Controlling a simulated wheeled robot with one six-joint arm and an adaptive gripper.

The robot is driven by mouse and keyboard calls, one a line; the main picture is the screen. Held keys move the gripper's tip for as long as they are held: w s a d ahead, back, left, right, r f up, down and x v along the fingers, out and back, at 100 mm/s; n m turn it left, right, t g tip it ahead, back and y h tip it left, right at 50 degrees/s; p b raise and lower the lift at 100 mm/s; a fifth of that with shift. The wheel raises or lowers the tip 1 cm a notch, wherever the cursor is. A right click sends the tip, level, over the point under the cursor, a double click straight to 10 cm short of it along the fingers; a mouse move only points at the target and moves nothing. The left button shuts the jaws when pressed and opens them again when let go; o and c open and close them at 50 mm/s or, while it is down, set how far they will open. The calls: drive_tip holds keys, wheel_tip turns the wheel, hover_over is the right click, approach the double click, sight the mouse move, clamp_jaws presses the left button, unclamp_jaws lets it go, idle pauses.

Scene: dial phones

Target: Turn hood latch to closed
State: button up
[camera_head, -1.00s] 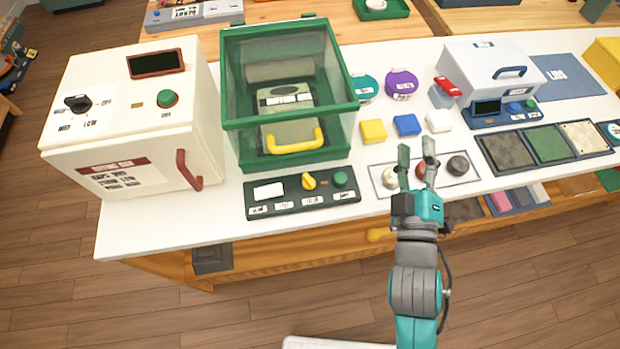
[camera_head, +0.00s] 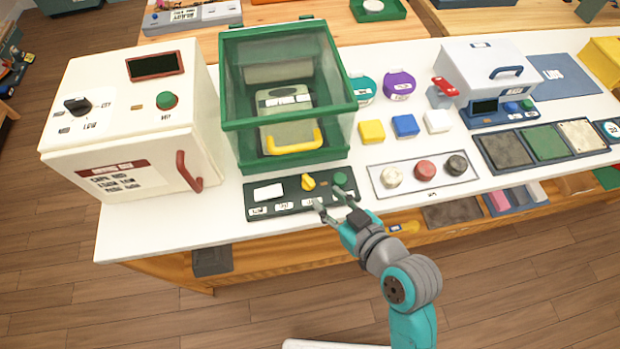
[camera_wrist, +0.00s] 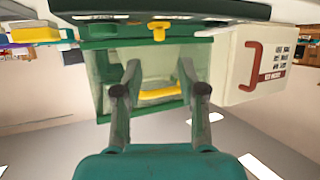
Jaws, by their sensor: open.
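The hood is a green-framed clear box (camera_head: 232,110) with a yellow handle (camera_head: 293,142) low on its front; the box also shows in the wrist view (camera_wrist: 104,80). A dark panel (camera_head: 290,194) lies in front of it, with a yellow knob (camera_head: 308,182) that looks like the latch and a green button (camera_head: 340,179). The knob shows at the top of the wrist view (camera_wrist: 158,29). My gripper (camera_head: 329,196) is open and empty, fingers apart, near the panel's front right part, to the right of the knob. I cannot tell whether it touches the panel.
A white cabinet (camera_head: 120,125) with a red handle stands left. Right of the panel is a plate with three round buttons (camera_head: 425,170). Behind it are yellow (camera_head: 372,131), blue and white blocks. The counter's front edge runs just below the panel.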

sight(308, 179)
drive_tip(key=x, duration=0.8)
drive_tip(key=shift+w+a+f, duration=0.15)
drive_tip(key=shift+w+a, duration=0.05)
drive_tip(key=shift+w, duration=0.05)
clamp_jaws()
